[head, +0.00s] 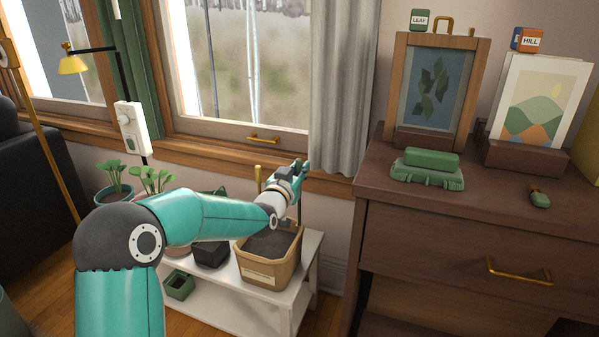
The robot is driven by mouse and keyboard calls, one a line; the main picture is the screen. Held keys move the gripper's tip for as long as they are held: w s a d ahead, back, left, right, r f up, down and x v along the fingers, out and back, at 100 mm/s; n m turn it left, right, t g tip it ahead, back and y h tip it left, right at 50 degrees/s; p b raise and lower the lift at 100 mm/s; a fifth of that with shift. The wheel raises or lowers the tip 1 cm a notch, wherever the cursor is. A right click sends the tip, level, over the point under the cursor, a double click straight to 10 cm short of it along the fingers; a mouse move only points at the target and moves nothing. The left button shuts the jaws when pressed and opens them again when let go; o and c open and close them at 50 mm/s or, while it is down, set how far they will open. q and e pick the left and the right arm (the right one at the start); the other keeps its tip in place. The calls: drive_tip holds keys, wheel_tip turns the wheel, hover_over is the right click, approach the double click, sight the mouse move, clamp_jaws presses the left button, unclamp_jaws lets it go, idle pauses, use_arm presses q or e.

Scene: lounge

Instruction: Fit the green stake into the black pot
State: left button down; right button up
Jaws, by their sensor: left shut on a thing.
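My left arm reaches in from the left over a low white shelf. Its gripper (299,172) is shut at the window-sill side, above and just right of the tan pot. A thin dark green upright piece (299,208) shows below the fingers and appears to be the green stake in its grip; most of it is hidden by the gripper. The black pot (211,254) stands on the shelf left of the tan pot, partly hidden under my forearm, so its inside barely shows. My right gripper is not in view.
The tan pot (269,271) holds dark soil. A yellowish stick (258,180) stands behind my arm. Leafy plants (115,184) stand at left. A brown dresser (440,225) blocks the right.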

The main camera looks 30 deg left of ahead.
use_arm(q)
drive_tip(key=shift+r+p, duration=1.2)
drive_tip(key=shift+r, duration=1.4)
drive_tip(key=shift+r+p, duration=0.6)
drive_tip(key=shift+r, duration=0.85)
